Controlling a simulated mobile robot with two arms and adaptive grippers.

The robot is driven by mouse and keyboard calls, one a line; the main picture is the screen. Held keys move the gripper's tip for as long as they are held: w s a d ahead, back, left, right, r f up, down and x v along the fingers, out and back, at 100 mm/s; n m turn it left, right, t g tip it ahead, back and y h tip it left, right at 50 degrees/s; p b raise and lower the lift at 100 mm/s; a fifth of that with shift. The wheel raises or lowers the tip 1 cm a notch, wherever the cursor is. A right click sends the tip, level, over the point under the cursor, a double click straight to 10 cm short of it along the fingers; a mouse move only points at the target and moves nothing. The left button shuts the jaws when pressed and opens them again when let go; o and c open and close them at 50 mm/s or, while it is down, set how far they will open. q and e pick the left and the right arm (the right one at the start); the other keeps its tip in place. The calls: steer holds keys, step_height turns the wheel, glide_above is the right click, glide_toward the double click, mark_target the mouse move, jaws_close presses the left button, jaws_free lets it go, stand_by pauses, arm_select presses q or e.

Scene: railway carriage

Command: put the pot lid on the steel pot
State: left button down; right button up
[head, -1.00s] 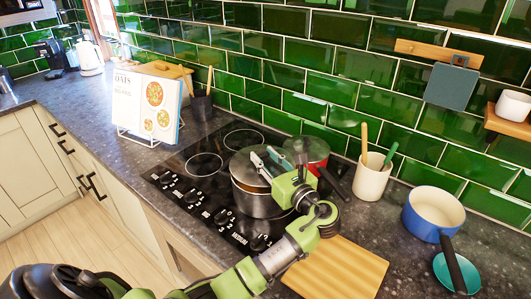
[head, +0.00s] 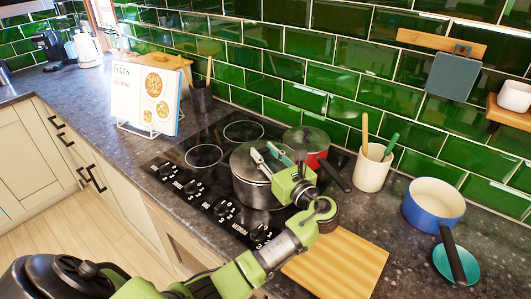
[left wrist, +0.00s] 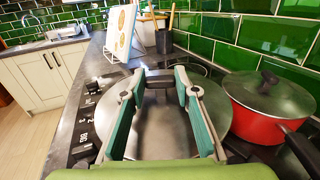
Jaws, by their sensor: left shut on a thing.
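The steel pot (head: 257,194) stands on the front right part of the black hob. The pot lid (head: 243,163), a grey disc, is over the pot's mouth at about rim level; I cannot tell whether it rests fully on the rim. My left gripper (head: 265,157) reaches over the lid from the right and is shut on its handle. In the left wrist view, the two fingers (left wrist: 160,84) close in on the dark handle above the lid (left wrist: 165,135), and the lid hides most of the pot. My right gripper is not in view.
A red lidded pan (head: 311,143) stands close behind the pot. A utensil crock (head: 371,172), a blue saucepan (head: 434,211) and a wooden board (head: 345,270) lie to the right. A cookbook (head: 146,100) stands left of the hob (head: 190,150), whose left half is clear.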

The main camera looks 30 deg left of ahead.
arm_select(q)
steer(key=shift+f, duration=0.5)
steer(key=c, duration=1.6)
jaws_free()
steer(key=shift+o, duration=0.5)
steer(key=v, duration=1.2)
steer(key=shift+s, duration=0.1)
